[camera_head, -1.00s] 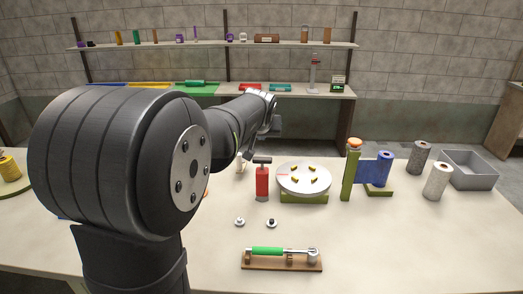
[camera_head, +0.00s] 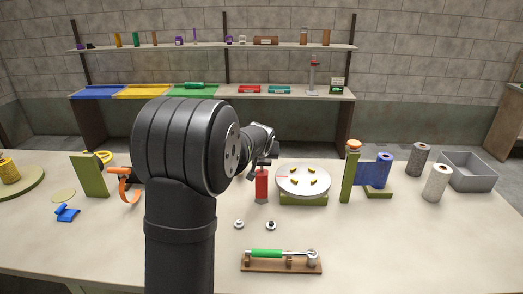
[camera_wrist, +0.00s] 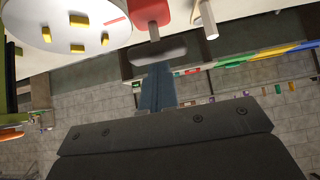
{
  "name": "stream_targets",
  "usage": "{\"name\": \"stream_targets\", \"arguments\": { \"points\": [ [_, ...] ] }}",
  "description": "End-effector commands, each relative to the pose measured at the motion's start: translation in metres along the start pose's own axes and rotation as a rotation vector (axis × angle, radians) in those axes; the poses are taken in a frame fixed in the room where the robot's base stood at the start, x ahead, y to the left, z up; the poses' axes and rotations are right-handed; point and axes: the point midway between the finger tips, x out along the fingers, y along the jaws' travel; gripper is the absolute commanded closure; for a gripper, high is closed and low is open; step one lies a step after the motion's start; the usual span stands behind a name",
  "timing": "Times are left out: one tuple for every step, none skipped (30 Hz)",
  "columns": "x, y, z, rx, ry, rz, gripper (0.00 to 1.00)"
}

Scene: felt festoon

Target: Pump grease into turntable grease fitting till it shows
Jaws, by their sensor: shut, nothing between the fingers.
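The turntable is a round white disc (camera_head: 303,190) on a green base, with several small yellow blocks and a thin red mark on top. It also shows at upper left in the wrist view (camera_wrist: 60,40). A red upright pump (camera_head: 262,187) stands just left of it; its red body (camera_wrist: 150,10) and dark crossbar handle (camera_wrist: 158,52) show in the wrist view. My gripper (camera_head: 266,163) is shut and empty at the top of the pump. Its fingers (camera_wrist: 157,85) point at the crossbar; I cannot tell whether they touch. I cannot make out a grease fitting or grease.
Two small round pieces (camera_head: 239,224) and (camera_head: 271,224) lie in front of the pump. A green-handled tool (camera_head: 267,252) rests on a wooden stand at the front. A green post (camera_head: 349,177) and a blue roll (camera_head: 384,168) stand right of the turntable. The front right table is clear.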

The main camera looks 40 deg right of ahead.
Motion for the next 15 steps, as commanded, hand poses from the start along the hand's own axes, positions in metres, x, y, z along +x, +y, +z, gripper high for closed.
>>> {"name": "stream_targets", "arguments": {
  "points": [
    [0.001,0.000,0.001,0.000,0.000,0.000,1.00],
    [0.001,0.000,0.001,0.000,0.000,0.000,1.00],
    [0.001,0.000,0.001,0.000,0.000,0.000,1.00],
    [0.001,0.000,0.001,0.000,0.000,0.000,1.00],
    [0.001,0.000,0.001,0.000,0.000,0.000,1.00],
    [0.001,0.000,0.001,0.000,0.000,0.000,1.00],
    [0.001,0.000,0.001,0.000,0.000,0.000,1.00],
    [0.001,0.000,0.001,0.000,0.000,0.000,1.00],
    [0.001,0.000,0.001,0.000,0.000,0.000,1.00],
    [0.001,0.000,0.002,0.000,0.000,0.000,1.00],
    [0.003,0.000,0.003,0.000,-0.001,0.000,1.00],
    [0.005,0.000,0.005,0.000,-0.001,0.000,1.00],
    [0.008,0.000,0.008,0.000,-0.002,0.000,1.00],
    [0.011,0.000,0.011,0.000,-0.003,0.000,1.00],
    [0.015,0.000,0.014,0.000,-0.003,-0.001,1.00]
  ]
}}
